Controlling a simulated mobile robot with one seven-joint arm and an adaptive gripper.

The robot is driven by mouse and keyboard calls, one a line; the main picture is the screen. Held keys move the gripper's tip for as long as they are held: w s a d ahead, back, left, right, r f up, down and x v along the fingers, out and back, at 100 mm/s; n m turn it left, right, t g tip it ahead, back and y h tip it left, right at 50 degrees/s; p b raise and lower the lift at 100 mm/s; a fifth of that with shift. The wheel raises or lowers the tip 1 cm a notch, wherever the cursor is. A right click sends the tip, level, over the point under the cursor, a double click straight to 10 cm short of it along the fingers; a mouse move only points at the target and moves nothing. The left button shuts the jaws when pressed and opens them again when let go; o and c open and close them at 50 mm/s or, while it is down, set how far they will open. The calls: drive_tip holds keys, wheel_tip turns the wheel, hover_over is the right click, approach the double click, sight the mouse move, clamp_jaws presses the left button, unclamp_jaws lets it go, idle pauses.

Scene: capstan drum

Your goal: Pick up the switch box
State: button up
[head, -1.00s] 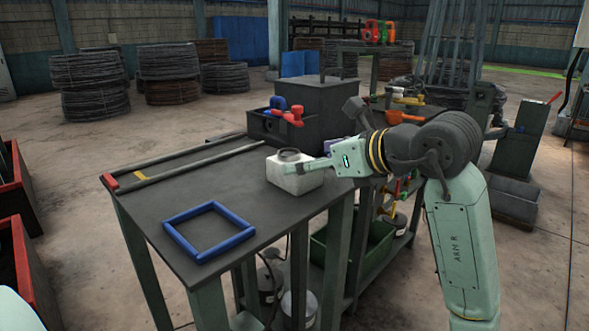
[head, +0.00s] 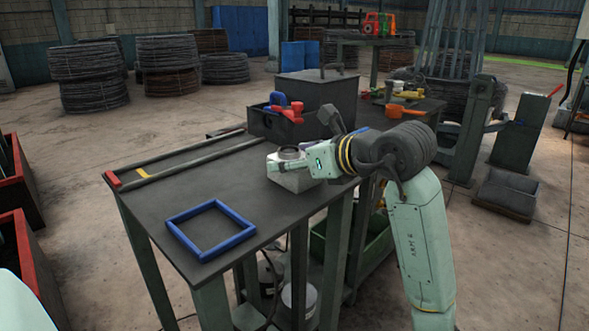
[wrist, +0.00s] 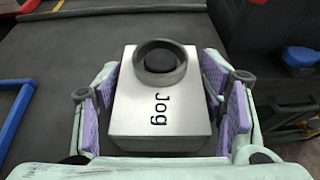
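The switch box is a pale, light grey block with a dark round button inside a raised grey ring on top. In the wrist view the switch box (wrist: 160,112) has "Jog" written on its top face. It stands on the dark workbench (head: 185,190), near its right edge, as the head view also shows (head: 290,181). My gripper (head: 297,166) is at the box. In the wrist view its purple pads stand to the left and right of the box, spread open around it. Whether a pad touches a side is hard to tell.
A blue square frame (head: 211,230) lies on the front of the bench. A long rail with a red end (head: 113,180) runs along the left. A dark bin with red and blue items (head: 283,126) stands behind the box. The bench middle is clear.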

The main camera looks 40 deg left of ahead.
drive_tip(key=c, duration=1.2)
drive_tip(key=shift+r, duration=0.1)
